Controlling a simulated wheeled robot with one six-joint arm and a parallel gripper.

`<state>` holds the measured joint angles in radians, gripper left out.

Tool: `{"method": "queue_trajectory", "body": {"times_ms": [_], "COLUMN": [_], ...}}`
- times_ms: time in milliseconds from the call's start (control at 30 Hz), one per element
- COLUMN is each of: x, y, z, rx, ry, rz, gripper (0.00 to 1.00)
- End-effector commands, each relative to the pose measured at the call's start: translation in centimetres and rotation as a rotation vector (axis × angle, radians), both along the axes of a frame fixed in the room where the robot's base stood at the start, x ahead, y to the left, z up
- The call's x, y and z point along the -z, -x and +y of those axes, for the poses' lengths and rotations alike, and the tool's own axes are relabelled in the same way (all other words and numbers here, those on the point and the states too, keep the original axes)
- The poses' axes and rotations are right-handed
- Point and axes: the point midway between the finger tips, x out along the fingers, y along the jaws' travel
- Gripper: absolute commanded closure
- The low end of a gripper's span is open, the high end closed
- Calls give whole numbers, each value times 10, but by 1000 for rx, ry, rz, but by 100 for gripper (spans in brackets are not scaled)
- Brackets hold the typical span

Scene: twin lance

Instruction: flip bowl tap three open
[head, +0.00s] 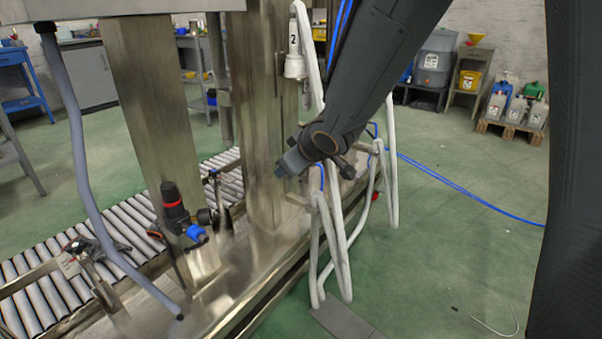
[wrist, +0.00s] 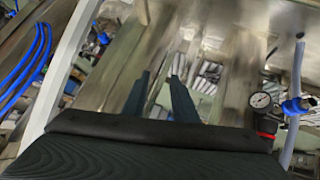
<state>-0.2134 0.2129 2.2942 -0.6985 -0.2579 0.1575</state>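My gripper (head: 284,167) is in front of the steel column at the middle of the head view. In the wrist view its two dark fingers (wrist: 160,80) stand apart with nothing between them. No tap marked three can be picked out in either view. A blue-handled valve (head: 196,233) sits below a black regulator with a red ring (head: 175,207) on the left steel post, well left of my gripper. A blue fitting (wrist: 297,106) and a round gauge (wrist: 261,101) show at the right of the wrist view. A white cylinder labelled 2 (head: 294,50) hangs above my gripper.
White bent tube rails (head: 335,245) stand right of and below my gripper. A grey hose (head: 88,190) hangs at left by a roller conveyor (head: 52,290). The green floor at right is mostly clear, with a blue hose (head: 460,188) across it.

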Motion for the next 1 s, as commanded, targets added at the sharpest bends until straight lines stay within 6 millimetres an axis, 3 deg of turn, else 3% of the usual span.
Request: {"method": "queue_trajectory", "body": {"times_ms": [200,400,700,800,1000], "x": [-3,-2,-2,-2,4], "y": [26,37,39,39,35], "z": [-19,-27,-28,-28,-28], "rx": [75,108,113,112,83], "ry": [26,35,36,37,50], "rz": [52,77,82,81,66], "gripper": [74,74,74,86,86]}}
